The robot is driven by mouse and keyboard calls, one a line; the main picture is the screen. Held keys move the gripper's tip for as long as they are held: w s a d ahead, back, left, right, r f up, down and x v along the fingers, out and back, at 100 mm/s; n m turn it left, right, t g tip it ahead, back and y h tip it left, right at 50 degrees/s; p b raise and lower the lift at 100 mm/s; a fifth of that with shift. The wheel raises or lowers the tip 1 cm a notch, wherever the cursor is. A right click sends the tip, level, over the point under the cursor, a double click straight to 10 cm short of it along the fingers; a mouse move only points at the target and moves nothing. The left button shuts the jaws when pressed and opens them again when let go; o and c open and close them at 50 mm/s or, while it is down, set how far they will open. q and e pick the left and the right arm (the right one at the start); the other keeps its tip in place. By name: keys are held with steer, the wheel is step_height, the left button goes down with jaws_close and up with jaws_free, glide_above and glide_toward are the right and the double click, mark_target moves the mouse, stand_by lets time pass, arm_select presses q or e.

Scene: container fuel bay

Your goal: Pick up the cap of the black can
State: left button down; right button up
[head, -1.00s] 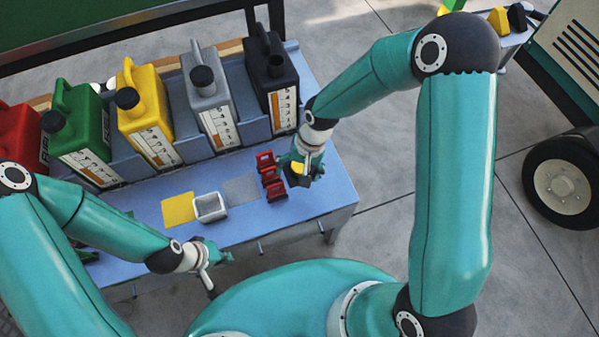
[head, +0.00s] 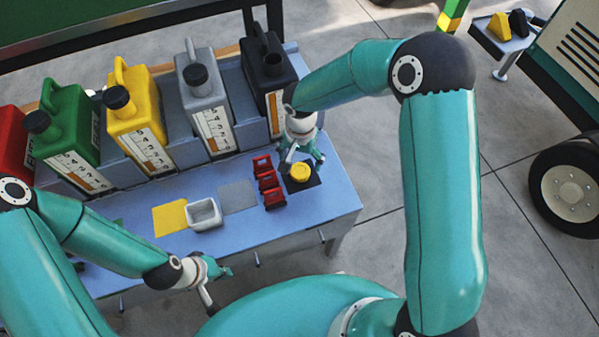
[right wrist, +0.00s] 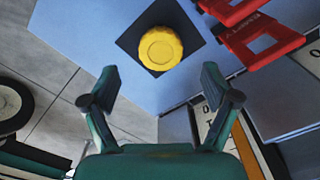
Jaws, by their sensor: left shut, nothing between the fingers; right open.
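A round yellow cap (head: 300,173) lies on a black square (head: 314,184) at the right end of the blue bench. The right wrist view also shows the cap (right wrist: 161,48), ahead of the fingertips. My right gripper (head: 304,160) is open and empty beside the cap, on its can side, and apart from it. Its two spread fingers show in the right wrist view (right wrist: 158,84). The black can (head: 265,62) stands upright at the back right, with a dark round neck on top. My left gripper (head: 221,270) is shut and empty in front of the bench.
Red stands (head: 268,182) stand just left of the black square. A white box (head: 204,214) sits between a yellow square (head: 170,219) and a grey square (head: 237,196). Grey (head: 208,90), yellow (head: 133,105), green (head: 68,125) and red cans line the back.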

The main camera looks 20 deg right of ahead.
mark_target(299, 171)
steer(key=shift+s+a+f, duration=0.1)
steer(key=shift+a+f, duration=0.05)
steer(key=shift+f, duration=2.85)
steer(key=c, duration=1)
